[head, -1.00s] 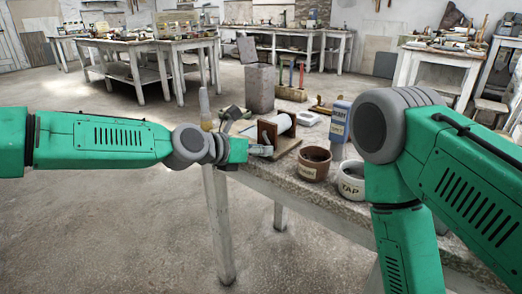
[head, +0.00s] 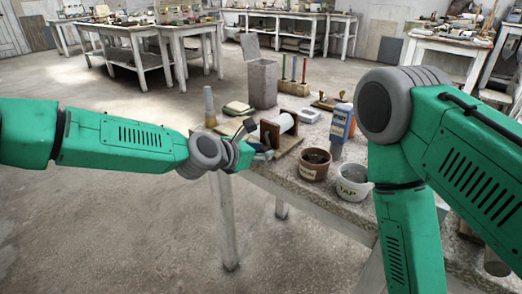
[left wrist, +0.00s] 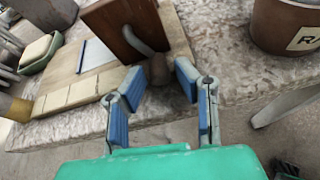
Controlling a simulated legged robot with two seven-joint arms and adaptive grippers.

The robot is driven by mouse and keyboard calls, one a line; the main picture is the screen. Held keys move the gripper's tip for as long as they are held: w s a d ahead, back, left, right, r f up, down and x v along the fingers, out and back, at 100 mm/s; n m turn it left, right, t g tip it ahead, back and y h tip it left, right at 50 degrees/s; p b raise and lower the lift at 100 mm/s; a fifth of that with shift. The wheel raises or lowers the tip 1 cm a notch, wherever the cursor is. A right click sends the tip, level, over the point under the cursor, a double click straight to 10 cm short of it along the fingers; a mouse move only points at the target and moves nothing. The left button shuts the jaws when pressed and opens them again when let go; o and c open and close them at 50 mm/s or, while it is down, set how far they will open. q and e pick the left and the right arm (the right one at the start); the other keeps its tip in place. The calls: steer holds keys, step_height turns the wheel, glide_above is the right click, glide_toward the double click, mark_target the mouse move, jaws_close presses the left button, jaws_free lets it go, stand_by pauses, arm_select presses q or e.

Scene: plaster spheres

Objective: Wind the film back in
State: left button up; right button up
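The film roll (head: 277,125) is a white cylinder between dark wooden ends on a wooden board (head: 288,148). The left wrist view shows one wooden end (left wrist: 122,32) with a grey bent crank rod (left wrist: 150,38), and a pale sheet (left wrist: 95,60) lying on the board. My left gripper (head: 262,155) is at the near side of the roll stand. In the left wrist view, the blue-padded fingers of the left gripper (left wrist: 160,72) are apart on either side of the crank's outer end, and contact is not clear. My right gripper is out of view.
The floor left of the bench is clear.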

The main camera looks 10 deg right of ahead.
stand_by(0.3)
arm_select(q)
steer(key=v, duration=1.2)
